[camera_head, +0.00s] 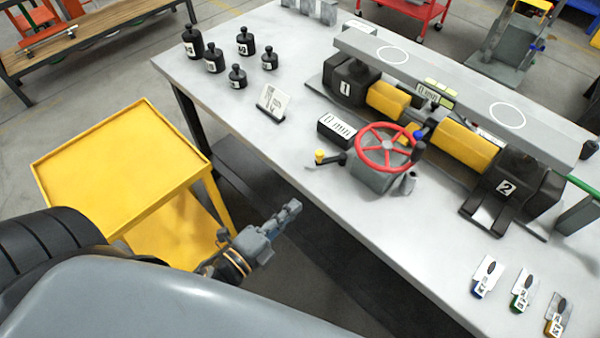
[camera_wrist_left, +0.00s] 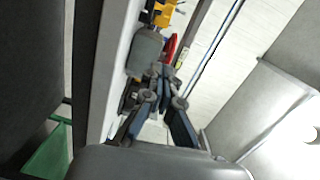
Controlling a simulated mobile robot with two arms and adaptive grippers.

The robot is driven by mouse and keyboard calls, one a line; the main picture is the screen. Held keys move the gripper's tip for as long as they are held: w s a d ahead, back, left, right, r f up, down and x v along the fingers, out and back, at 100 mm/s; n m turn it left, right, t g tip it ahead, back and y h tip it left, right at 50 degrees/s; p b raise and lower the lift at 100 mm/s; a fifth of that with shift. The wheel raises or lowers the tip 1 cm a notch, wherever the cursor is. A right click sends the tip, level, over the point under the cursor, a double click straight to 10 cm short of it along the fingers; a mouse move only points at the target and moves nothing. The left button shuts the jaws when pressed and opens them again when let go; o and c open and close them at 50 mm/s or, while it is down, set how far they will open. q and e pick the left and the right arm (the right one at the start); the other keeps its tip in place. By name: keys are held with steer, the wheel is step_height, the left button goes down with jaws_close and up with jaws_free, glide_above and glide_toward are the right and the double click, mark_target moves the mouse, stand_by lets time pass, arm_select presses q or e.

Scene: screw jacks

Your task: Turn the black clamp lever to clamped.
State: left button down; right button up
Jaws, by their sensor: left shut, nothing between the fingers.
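A grey gearbox (camera_head: 372,178) with a red handwheel (camera_head: 384,147) stands at the table's front edge. On its left side a short black lever (camera_head: 334,158) with a yellow knob sticks out. A dark handle (camera_head: 418,151) with a blue ball stands to the wheel's right. I cannot tell for sure which is the clamp lever, or its setting. My left gripper (camera_head: 293,207) is shut and empty, in front of the table edge, apart from the gearbox. In the left wrist view its fingers (camera_wrist_left: 163,75) are together, with part of the red wheel (camera_wrist_left: 170,47) beyond. My right gripper is not in view.
The grey table (camera_head: 290,155) carries a long beam (camera_head: 450,88) over two black jacks, several black weights (camera_head: 213,60), a small sign (camera_head: 272,102) and a display box (camera_head: 337,129). Tagged cards (camera_head: 522,290) lie at the right. A yellow cart (camera_head: 120,150) stands left.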

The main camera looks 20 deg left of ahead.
arm_select(q)
steer(key=p, duration=0.3)
glide_toward(331, 157)
steer(key=d+r, duration=0.1)
steer(key=s+d+r, duration=0.1)
steer(key=d+r, duration=0.1)
steer(key=shift+r, duration=0.1)
steer(key=shift+w+a, duration=0.3)
steer(key=shift+w, duration=0.3)
steer(key=shift+w+a, duration=0.35)
steer(key=shift+w, duration=0.2)
steer(key=shift+w+a+f+p, duration=0.3)
steer(key=shift+w+a+p, duration=0.1)
steer(key=shift+w, duration=0.25)
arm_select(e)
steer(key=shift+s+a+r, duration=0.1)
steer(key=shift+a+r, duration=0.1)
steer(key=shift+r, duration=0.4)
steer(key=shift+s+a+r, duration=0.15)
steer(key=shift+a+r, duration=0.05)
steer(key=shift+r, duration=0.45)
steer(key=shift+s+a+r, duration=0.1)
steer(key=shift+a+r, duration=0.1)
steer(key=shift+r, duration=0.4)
arm_select(q)
steer(key=shift+w+a+m+h, duration=0.15)
steer(key=shift+a+m+h, duration=0.15)
steer(key=shift+m, duration=0.1)
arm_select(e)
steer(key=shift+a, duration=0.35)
